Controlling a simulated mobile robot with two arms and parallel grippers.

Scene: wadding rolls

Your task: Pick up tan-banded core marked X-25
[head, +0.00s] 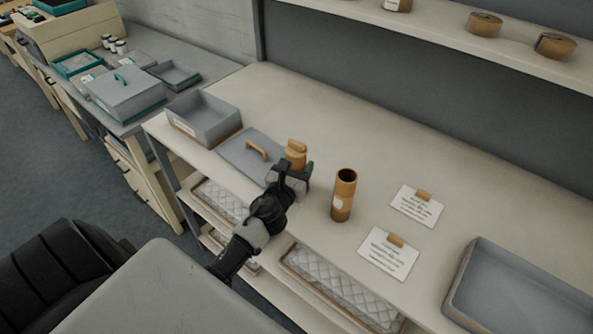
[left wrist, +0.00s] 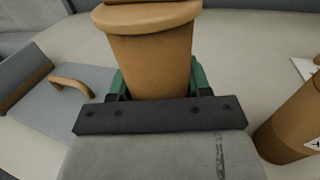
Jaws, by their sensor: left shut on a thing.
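A tan cylinder with a wider rim near its top (head: 296,148) is between the fingers of my left gripper (head: 293,174), above the worktop. It fills the upper middle of the left wrist view (left wrist: 150,60), with the green-edged fingers pressed on both sides. No marking shows on it. A brown open-topped tube with a white label (head: 344,192) stands upright to the right of the gripper. It shows at the right edge of the left wrist view (left wrist: 290,125), its label cut off and not fully readable. My right gripper is not in view.
On the worktop (head: 400,150) lie a grey lid with a tan handle (head: 240,155), a grey bin (head: 205,115), two printed cards (head: 417,207) (head: 388,254) and a grey tray (head: 460,285). A shelf with tan rolls (head: 484,23) runs above the back. The worktop's back middle is clear.

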